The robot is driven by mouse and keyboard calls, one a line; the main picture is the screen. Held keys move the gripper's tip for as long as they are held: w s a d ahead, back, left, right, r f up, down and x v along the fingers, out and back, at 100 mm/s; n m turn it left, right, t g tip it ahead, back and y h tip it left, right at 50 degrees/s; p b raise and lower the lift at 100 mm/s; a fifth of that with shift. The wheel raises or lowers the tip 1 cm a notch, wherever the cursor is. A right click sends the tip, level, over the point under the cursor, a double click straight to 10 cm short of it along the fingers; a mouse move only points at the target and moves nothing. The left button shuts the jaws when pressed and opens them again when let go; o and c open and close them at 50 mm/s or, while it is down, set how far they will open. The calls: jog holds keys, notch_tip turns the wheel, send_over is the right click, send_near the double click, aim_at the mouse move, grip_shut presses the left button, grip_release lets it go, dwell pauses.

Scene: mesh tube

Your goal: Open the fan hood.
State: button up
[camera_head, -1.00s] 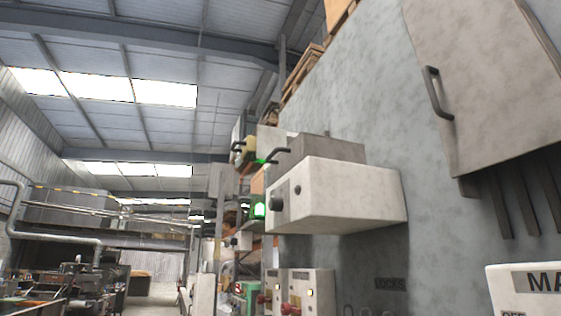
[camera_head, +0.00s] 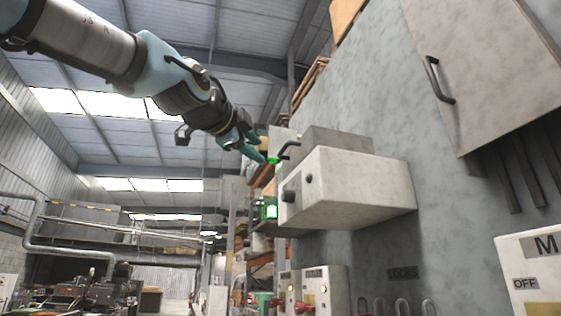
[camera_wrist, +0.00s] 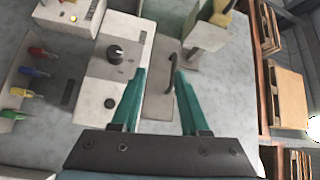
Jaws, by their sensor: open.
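A grey box-shaped hood (camera_head: 336,141) with a black bar handle (camera_head: 288,150) is on the wall, behind the white control box. In the wrist view the grey hood (camera_wrist: 158,107) shows between my fingers, with its curved black handle (camera_wrist: 172,72) near the right fingertip. I cannot tell if they touch. My gripper (camera_head: 262,158) reaches in from the upper left, just left of the handle. In the wrist view my gripper (camera_wrist: 161,72) has two teal fingers spread apart with nothing held. A larger grey cover (camera_head: 490,75) with a black handle (camera_head: 439,85) is higher on the right.
The white control box (camera_head: 350,190) with black knobs juts out beside the grey hood. A green-lit box (camera_head: 270,212) is beyond it. Open air lies left of the wall.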

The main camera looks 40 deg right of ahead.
aim_at(282, 149)
jog(key=shift+m+h, duration=0.5)
jog(key=shift+m, duration=0.1)
jog(key=d+r+p, duration=0.1)
jog(key=d, duration=0.2)
jog(key=w+d+r+p, duration=0.1)
jog(key=d+p, duration=0.1)
jog(key=d, duration=0.1)
jog(key=w+d+r+p, duration=0.1)
jog(key=d+r, duration=0.1)
jog(key=d, duration=0.1)
jog(key=shift+w+d+p, duration=0.1)
jog(key=shift+d+p, duration=0.1)
jog(key=shift+p, duration=0.15)
jog(key=shift+c, duration=0.3)
grip_shut()
